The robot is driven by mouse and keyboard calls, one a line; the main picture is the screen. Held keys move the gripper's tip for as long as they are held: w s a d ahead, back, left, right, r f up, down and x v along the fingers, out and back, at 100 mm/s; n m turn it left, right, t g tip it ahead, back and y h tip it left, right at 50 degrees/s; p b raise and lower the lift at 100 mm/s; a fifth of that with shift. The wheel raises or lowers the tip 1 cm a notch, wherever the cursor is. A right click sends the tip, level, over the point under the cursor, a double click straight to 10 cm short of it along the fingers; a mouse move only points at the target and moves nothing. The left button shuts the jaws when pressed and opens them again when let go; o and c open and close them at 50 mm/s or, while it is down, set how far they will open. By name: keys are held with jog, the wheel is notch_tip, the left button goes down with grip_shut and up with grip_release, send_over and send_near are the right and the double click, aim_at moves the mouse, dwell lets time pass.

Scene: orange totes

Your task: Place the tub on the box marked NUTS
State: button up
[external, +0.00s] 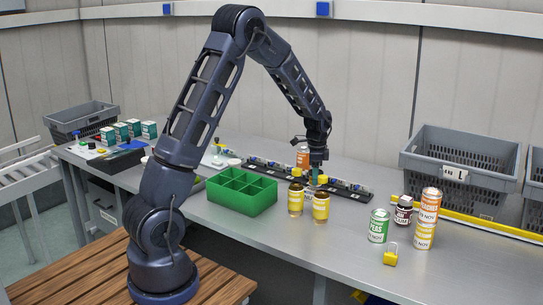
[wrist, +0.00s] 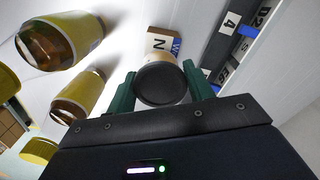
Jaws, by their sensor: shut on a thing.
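My gripper (wrist: 160,90) is shut on a small round tub (wrist: 160,84), with one green finger on each side. The tub's dark round end faces the wrist camera, and its pale side shows behind. A box (wrist: 163,42) with a white face and a large letter N shows just beyond the tub; the rest of its lettering is hidden or cut off. I cannot tell whether tub and box touch. In the external view my gripper (external: 316,177) points down low over the table, behind two amber bottles. The tub and box cannot be made out clearly there.
Two amber bottles with yellow labels (external: 296,200) (external: 321,208) stand close in front of my gripper. An orange can (external: 303,157) and a dark labelled rail (external: 345,186) are behind. A green divided tray (external: 240,192) is left; cans (external: 379,226) and a grey crate (external: 460,160) are right.

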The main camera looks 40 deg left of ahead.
jog(key=shift+f, duration=0.9)
jog(key=shift+f, duration=0.1)
jog(key=o, duration=1)
